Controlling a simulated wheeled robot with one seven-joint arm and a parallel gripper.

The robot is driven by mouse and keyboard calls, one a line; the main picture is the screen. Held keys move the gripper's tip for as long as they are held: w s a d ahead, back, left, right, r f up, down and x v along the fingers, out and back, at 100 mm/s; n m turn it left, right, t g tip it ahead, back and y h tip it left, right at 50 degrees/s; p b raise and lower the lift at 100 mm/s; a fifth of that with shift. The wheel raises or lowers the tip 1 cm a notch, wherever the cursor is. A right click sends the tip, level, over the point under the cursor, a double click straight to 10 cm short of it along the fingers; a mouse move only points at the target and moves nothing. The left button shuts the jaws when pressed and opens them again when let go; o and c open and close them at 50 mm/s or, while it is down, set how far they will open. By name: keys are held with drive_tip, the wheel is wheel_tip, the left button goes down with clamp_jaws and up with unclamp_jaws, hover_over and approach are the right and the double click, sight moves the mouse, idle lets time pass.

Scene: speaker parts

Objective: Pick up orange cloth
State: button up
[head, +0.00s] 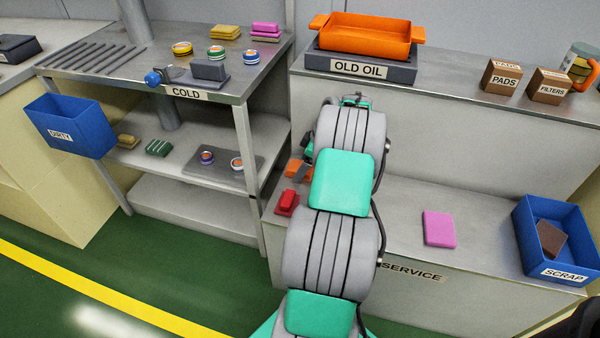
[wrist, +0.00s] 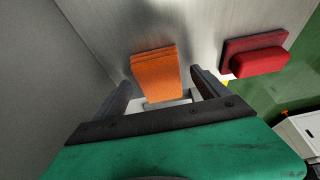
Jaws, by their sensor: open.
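The orange cloth (wrist: 155,77) is a folded stack lying on the grey metal surface, seen in the wrist view between and just beyond my fingertips. In the head view only part of the orange cloth (head: 294,169) shows, left of my arm, which hides the rest. My gripper (wrist: 163,88) is open, with one dark finger on each side of the cloth's near end. I cannot tell whether the fingers touch it. In the head view my gripper is mostly hidden behind my arm.
A pink cloth (head: 439,229) and a blue SCRAP bin (head: 553,262) are on the service bench's right side. A grey wall (wrist: 50,70) stands at left.

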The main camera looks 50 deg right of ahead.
sight(298, 165)
drive_tip(key=shift+r, duration=0.1)
drive_tip(key=shift+c, duration=0.6)
drive_tip(key=c, duration=1.5)
drive_tip(key=shift+r, duration=0.4)
wheel_tip(298, 165, up, 2)
drive_tip(key=shift+d+r+p, duration=0.1)
drive_tip(key=shift+r+p, duration=0.15)
drive_tip(key=shift+p, duration=0.6)
drive_tip(key=s+a+r+p, duration=0.3)
drive_tip(key=s+a+r, duration=0.6)
drive_tip(key=s, duration=0.1)
drive_tip(key=shift+s+r, duration=0.35)
